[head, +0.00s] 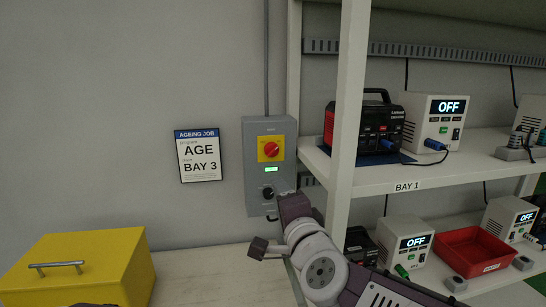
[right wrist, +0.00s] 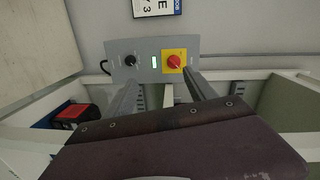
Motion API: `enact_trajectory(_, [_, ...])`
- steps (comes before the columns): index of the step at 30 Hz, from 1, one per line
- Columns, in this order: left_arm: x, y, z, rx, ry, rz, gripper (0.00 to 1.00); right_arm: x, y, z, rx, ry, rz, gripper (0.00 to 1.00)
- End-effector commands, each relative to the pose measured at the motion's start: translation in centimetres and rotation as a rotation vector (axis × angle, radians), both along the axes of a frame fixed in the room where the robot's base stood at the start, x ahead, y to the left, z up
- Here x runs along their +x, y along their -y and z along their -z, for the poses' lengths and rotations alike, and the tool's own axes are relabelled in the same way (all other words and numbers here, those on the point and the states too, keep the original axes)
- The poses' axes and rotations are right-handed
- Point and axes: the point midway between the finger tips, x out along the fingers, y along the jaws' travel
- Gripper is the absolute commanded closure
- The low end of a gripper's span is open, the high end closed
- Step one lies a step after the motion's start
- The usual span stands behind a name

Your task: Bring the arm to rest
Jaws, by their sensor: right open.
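My right arm reaches up from the bottom right in the head view. Its gripper (head: 270,232) is near the lower part of a grey wall control box (head: 256,160). In the right wrist view the two fingers of the gripper (right wrist: 160,88) are spread apart with nothing between them. The control box (right wrist: 143,72) shows beyond the fingertips, with a red knob on a yellow plate (right wrist: 174,62), a lit green display (right wrist: 155,61) and a dark dial (right wrist: 130,61). I cannot tell whether a finger touches the box. My left gripper is not in view.
A white shelf (head: 440,178) marked BAY 1 stands close on the right, holding a red-black device (head: 368,122), white OFF units (head: 434,122) and a red tray (head: 470,250). A yellow box (head: 95,265) is at lower left. A sign (head: 199,156) hangs on the wall.

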Motion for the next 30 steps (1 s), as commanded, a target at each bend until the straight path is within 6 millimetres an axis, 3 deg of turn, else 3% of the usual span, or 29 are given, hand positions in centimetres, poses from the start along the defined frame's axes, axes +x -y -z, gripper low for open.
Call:
enact_trajectory(8, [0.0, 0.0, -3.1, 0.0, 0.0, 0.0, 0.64, 0.3, 1.4, 7.2, -0.382, -0.17, -0.12, 0.36])
enact_trajectory(13, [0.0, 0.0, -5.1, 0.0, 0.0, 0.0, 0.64, -1.6, 4.1, 13.6, -0.648, -0.346, -0.251, 0.36])
enact_trajectory(17, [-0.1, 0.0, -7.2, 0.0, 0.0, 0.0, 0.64, -5.4, 7.6, 19.1, -0.86, -0.538, -0.403, 0.36])
enact_trajectory(21, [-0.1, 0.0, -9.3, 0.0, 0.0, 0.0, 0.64, -12.4, 12.4, 24.1, -1.052, -0.785, -0.631, 0.36])
enact_trajectory(25, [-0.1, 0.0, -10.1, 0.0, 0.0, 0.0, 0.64, -17.3, 15.2, 26.1, -1.133, -0.929, -0.792, 0.36])
enact_trajectory(30, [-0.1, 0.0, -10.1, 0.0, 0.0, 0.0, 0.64, -19.1, 16.2, 26.9, -1.159, -0.976, -0.856, 0.36])
